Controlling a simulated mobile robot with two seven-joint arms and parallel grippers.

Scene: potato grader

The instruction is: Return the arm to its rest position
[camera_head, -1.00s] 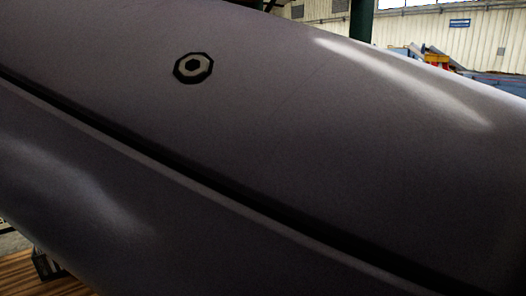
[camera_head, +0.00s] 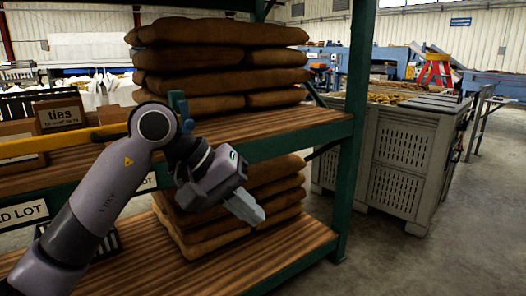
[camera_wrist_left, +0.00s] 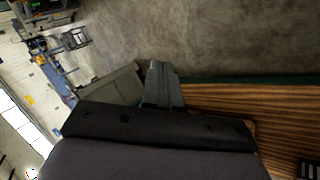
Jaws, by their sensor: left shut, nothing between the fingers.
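My left arm comes in from the lower left in the head view, bent at the elbow in front of the rack. My left gripper (camera_head: 246,208) is shut and empty, pointing down and to the right in front of the lower stack of brown sacks (camera_head: 200,228). In the left wrist view the closed fingers (camera_wrist_left: 162,84) show past the dark gripper body, with grey floor beyond them. My right gripper is in neither view.
A green-framed rack (camera_head: 351,130) with wooden shelves holds sacks above (camera_head: 220,55) and below. A box marked "ties" (camera_head: 60,114) sits on the upper shelf at left. A grey slatted crate (camera_head: 402,155) stands right of the rack. Bare concrete floor (camera_head: 440,250) lies at lower right.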

